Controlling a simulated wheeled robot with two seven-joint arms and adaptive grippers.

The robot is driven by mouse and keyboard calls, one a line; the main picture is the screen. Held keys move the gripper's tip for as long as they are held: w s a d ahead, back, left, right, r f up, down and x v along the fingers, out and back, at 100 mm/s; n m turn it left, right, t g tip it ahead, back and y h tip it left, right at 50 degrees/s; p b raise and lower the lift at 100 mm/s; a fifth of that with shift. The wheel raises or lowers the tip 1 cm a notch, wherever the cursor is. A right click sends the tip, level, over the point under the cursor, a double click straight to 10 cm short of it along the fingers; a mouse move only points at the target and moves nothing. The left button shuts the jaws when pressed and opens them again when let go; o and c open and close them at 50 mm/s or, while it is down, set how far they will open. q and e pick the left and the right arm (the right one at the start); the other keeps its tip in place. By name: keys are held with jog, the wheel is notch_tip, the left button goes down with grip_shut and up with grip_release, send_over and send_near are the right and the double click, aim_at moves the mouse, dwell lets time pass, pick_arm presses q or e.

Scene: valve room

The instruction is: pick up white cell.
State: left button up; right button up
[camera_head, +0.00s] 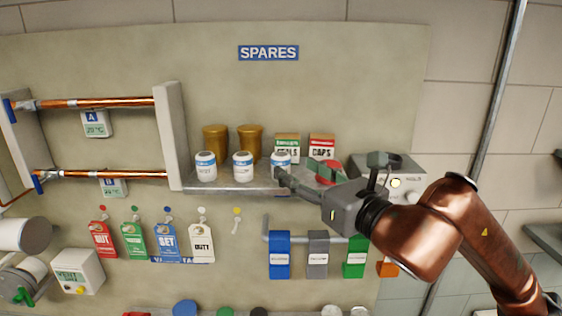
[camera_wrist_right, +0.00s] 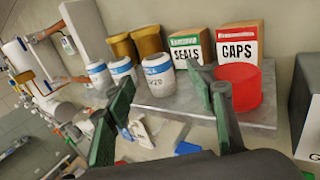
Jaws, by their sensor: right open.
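Three white cells with blue bands stand upright in a row on the grey shelf (camera_head: 235,189): the left one (camera_head: 206,167), the middle one (camera_head: 243,167) and the right one (camera_head: 281,161). My right gripper (camera_head: 330,168) is open and empty at the right end of the row, with one finger reaching in front of the right cell's lower part. In the right wrist view, the right cell (camera_wrist_right: 158,75) stands upright beyond and between the open fingers (camera_wrist_right: 163,84). Contact cannot be told. My left gripper is out of view.
A red round container (camera_wrist_right: 238,84) is close to the right finger. A grey box (camera_head: 400,172) stands right of it. Coloured tags (camera_head: 167,241) hang below the shelf.

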aim_at(287, 160)
jog(key=shift+w+a+r+p, duration=0.25)
jog(key=shift+w+a+p, duration=0.15)
jog(key=shift+w+a, duration=0.15)
jog(key=shift+w+a+r+p, duration=0.2)
jog(key=shift+w+a+p, duration=0.2)
jog(key=shift+a, duration=0.15)
jog(key=p+x, duration=0.1)
jog(key=x, duration=0.1)
jog(key=shift+w, duration=0.45)
jog(key=shift+w+a+p, duration=0.3)
jog(key=shift+w+a, duration=0.05)
jog(key=shift+w, duration=0.1)
jog(key=shift+f, duration=0.1)
jog(key=shift+c, duration=1)
jog(key=c, duration=1.1)
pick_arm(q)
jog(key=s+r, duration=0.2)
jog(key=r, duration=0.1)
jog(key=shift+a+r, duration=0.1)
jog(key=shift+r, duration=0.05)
pick_arm(e)
jog(key=shift+o, duration=0.2)
